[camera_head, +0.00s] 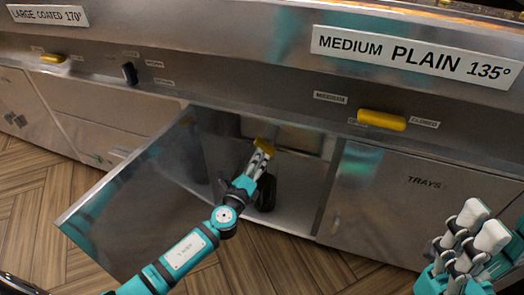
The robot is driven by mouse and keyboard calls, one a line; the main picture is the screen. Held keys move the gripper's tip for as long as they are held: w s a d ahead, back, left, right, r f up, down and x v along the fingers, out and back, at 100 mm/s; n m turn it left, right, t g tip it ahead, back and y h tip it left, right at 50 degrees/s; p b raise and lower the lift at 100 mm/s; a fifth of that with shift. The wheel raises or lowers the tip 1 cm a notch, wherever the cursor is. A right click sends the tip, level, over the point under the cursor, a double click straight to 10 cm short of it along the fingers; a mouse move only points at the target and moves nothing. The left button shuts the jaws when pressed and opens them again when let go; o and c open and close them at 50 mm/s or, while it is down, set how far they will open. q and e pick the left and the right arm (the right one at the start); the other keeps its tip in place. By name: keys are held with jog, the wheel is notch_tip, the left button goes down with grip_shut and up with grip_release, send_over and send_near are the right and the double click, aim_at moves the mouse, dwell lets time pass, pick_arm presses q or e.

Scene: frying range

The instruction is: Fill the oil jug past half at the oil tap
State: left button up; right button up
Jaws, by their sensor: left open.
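My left gripper (261,158) reaches into the open cabinet below the counter. Its fingers are open, with their tips at a small yellow handle (265,144), which looks like the oil tap's lever; contact cannot be told. A dark upright object (266,193), possibly the oil jug, stands in the cabinet just behind and below the gripper. My arm partly hides it, and its oil level cannot be seen. My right gripper (482,225) is at the lower right, in front of the closed trays door, away from these things; its finger gap is unclear.
The open metal cabinet door (130,195) swings out left of my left arm. A yellow lever (381,120) is on the panel under the medium plain sign (415,55). Another yellow lever (53,58) and a black knob (129,73) are farther left. Wooden floor shows below.

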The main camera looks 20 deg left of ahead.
aim_at(265, 146)
pick_arm(q)
jog(key=w+b, duration=0.1)
jog(key=w, duration=0.4)
jog(key=shift+w+d, duration=0.1)
jog(key=shift+w, duration=0.3)
grip_shut()
